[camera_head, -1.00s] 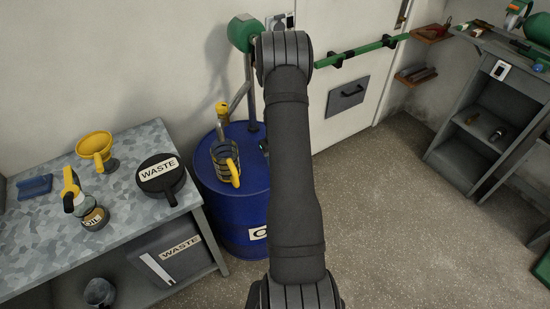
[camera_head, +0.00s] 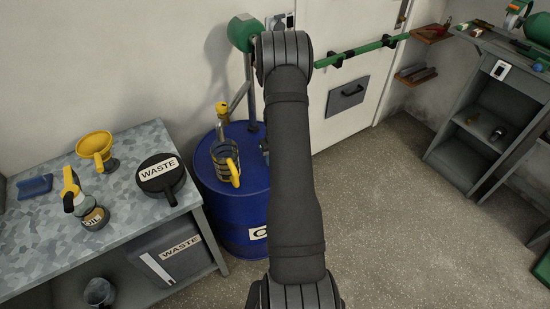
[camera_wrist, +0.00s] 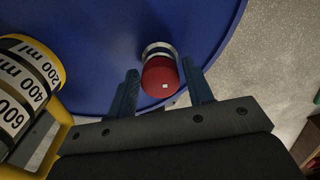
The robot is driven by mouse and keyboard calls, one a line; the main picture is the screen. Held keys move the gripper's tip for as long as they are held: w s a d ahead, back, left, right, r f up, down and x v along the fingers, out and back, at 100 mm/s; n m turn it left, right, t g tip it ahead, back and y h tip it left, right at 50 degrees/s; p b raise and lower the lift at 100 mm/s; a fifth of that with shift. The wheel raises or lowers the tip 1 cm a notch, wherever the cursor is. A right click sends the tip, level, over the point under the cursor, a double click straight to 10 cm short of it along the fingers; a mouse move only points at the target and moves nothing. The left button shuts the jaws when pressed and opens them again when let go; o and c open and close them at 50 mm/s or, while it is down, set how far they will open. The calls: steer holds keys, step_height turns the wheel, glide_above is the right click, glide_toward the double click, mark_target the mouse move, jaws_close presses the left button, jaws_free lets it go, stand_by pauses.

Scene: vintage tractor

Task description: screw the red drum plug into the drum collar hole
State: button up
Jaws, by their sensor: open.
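In the wrist view the red drum plug (camera_wrist: 160,77) stands at the silver drum collar (camera_wrist: 158,49) on the blue drum top (camera_wrist: 100,45). The plug covers the hole, and I cannot tell how deep it sits. My gripper (camera_wrist: 160,66) is open, with one blue finger on each side of the plug and a gap showing on both sides. In the head view the blue drum (camera_head: 228,212) stands beside the bench. My arm hides the plug and collar there, and only a sliver of my gripper shows beside it.
A measuring jug with a yellow handle (camera_head: 235,173) stands on the drum top, close to my gripper's left in the wrist view (camera_wrist: 25,85). A pump pipe (camera_head: 223,118) rises behind it. The bench (camera_head: 125,230) at left holds a black waste pan (camera_head: 162,188) and yellow funnel (camera_head: 95,146).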

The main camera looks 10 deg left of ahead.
steer(key=shift+n, duration=0.5)
steer(key=shift+n, duration=0.8)
steer(key=shift+n, duration=0.9)
steer(key=shift+n, duration=0.7)
